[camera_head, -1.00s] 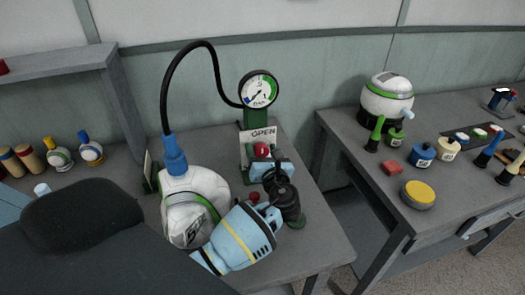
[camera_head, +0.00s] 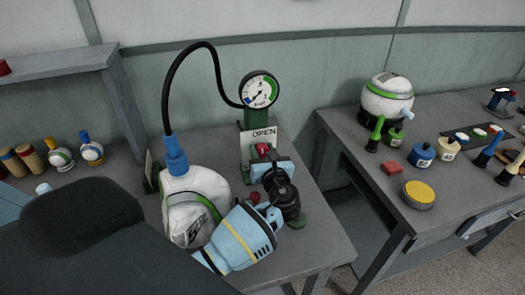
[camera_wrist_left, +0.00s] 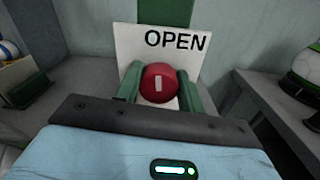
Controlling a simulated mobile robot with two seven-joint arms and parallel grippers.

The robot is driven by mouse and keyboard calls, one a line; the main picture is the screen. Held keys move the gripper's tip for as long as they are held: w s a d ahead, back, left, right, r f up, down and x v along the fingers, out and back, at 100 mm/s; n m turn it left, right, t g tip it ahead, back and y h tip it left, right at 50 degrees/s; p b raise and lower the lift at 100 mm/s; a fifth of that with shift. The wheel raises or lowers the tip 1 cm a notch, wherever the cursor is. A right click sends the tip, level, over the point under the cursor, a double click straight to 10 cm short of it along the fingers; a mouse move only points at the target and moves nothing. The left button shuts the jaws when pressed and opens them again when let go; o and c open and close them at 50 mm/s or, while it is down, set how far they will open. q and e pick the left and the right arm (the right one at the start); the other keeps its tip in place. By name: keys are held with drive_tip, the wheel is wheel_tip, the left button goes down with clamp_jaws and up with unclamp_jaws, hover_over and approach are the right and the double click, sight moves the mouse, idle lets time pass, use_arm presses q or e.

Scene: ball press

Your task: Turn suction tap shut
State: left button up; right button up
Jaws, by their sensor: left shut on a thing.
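The suction tap is a red round knob (camera_wrist_left: 158,84) with a pale mark on its face. It sits in front of a white sign reading OPEN (camera_wrist_left: 178,42), on a green post (camera_head: 256,116). My left gripper (camera_wrist_left: 158,88) has its green fingers on both sides of the knob and is shut on it. In the head view my left gripper (camera_head: 263,158) hides part of the knob. Above it is a round pressure gauge (camera_head: 259,90). My right gripper is not in view.
A white vessel (camera_head: 190,188) with a blue neck stands left of the tap, joined to the gauge by an arched black hose (camera_head: 165,90). Balls and cylinders sit at far left. Across a gap, the right table (camera_head: 352,150) holds another white vessel (camera_head: 388,97), pots and a yellow-topped tin.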

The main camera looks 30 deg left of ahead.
use_arm(q)
drive_tip(key=shift+r+n, duration=0.1)
drive_tip(key=shift+n, duration=0.7)
drive_tip(key=shift+s+n, duration=0.1)
drive_tip(key=shift+n, duration=0.8)
drive_tip(key=n, duration=0.3)
drive_tip(key=shift+n, duration=0.3)
drive_tip(key=n, duration=0.2)
drive_tip(key=n+b, duration=0.1)
drive_tip(key=shift+s+a+f+n, duration=0.1)
drive_tip(key=shift+a+f+n, duration=0.05)
drive_tip(key=shift+f+n, duration=0.2)
drive_tip(key=n+b, duration=0.1)
drive_tip(key=n, duration=0.1)
drive_tip(key=shift+n, duration=0.35)
drive_tip(key=shift+n+b, duration=0.4)
drive_tip(key=shift+n, duration=1.1)
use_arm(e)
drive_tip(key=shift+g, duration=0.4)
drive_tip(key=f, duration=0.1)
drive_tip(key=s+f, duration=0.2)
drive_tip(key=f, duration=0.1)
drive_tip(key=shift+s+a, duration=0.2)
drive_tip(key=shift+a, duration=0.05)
use_arm(q)
drive_tip(key=shift+r, duration=0.1)
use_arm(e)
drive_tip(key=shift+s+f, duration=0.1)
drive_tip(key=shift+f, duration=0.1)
